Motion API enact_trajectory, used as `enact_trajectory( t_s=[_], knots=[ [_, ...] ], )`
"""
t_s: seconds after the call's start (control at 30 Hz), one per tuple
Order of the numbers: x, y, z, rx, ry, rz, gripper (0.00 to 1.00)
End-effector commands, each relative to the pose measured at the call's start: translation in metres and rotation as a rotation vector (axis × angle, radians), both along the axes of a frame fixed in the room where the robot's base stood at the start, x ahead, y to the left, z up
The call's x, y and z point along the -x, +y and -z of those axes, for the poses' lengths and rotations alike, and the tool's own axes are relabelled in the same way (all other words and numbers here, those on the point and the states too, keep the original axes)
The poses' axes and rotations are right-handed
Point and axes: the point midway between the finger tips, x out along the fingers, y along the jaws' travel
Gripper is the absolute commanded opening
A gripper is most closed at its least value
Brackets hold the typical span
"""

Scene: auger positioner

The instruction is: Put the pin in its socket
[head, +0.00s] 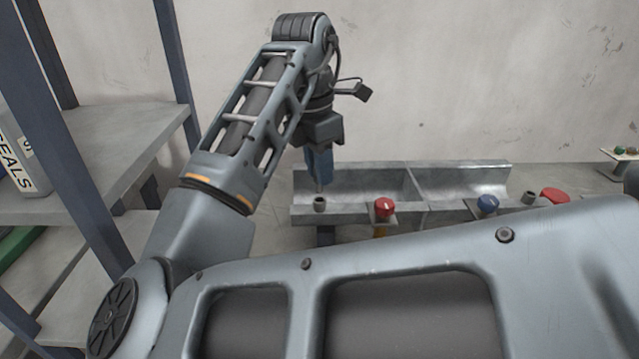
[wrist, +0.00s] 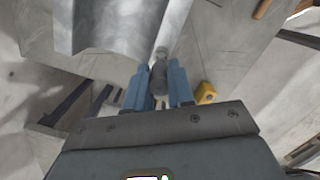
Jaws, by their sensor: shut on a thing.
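My gripper (head: 319,172) is over the left end of a grey metal trough, with its blue fingers pointing down. In the wrist view the gripper (wrist: 158,88) is shut on a dark grey pin (wrist: 158,76) between its blue fingers. A small grey collar with a dark top, which looks like a socket (head: 320,204), stands at the trough's front edge, just below the fingertips in the head view. In the wrist view a small pale round end shows just beyond the pin; I cannot tell whether it is pin tip or socket. Whether they touch is unclear.
The trough (head: 460,180) runs along the wall. A red knob (head: 384,208), a blue knob (head: 487,205), another collar (head: 529,197) and a second red knob (head: 555,196) line its front. Shelving (head: 110,140) stands at left. A yellow part (wrist: 205,93) is right of the fingers.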

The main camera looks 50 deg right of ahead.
Motion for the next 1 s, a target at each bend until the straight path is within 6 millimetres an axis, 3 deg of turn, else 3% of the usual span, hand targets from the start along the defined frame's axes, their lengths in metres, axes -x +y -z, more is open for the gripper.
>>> enact_trajectory(
  t_s=[0.3, 0.67, 0.7, 1.0],
  knots=[
    [0.000, 0.000, 0.036, 0.000, 0.000, 0.000, 0.00],
    [0.000, 0.000, 0.040, 0.001, 0.001, -0.001, 0.00],
    [0.000, 0.000, 0.041, 0.001, 0.001, -0.001, 0.24],
    [0.000, 0.000, 0.040, 0.000, 0.000, 0.000, 0.48]
  ],
)
